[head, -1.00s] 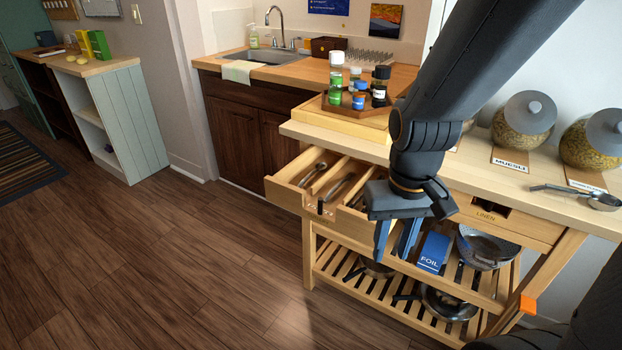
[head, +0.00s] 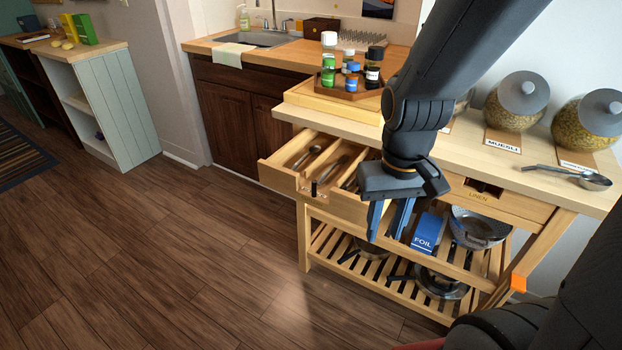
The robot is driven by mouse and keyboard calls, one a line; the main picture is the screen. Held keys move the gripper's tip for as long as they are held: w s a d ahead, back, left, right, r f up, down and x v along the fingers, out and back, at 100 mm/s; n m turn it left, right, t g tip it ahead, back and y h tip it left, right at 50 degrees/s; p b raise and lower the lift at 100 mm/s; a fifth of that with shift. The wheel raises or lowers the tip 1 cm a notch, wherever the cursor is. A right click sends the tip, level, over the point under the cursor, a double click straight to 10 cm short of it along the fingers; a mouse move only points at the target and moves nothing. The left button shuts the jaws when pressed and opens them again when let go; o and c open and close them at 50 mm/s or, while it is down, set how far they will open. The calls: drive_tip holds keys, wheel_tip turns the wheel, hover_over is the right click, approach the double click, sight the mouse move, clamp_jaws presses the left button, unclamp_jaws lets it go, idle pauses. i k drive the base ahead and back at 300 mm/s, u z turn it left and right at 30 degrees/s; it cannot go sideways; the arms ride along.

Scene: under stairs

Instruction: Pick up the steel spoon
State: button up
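The wooden drawer (head: 330,206) is pulled out of the wooden cart and split into compartments. A spoon-like metal utensil (head: 307,157) lies in its left compartment, and another metal utensil (head: 331,170) lies in the one beside it. I cannot tell for certain which is the steel spoon. A steel scoop or ladle (head: 590,181) also lies on the right end of the cart top. My gripper (head: 389,220) points down in front of the cart, right of the drawer's front. Its blue fingers are apart with nothing seen between them. My arm hides the drawer's right part.
A tray (head: 345,91) of bottles stands on the cart top, with jars (head: 517,100) to the right. A FOIL box (head: 428,232) and pans sit on the shelves below.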

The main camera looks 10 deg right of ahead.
sight(315, 149)
drive_tip(key=u, duration=1.4)
drive_tip(key=i, duration=1.4)
drive_tip(key=z, duration=1.05)
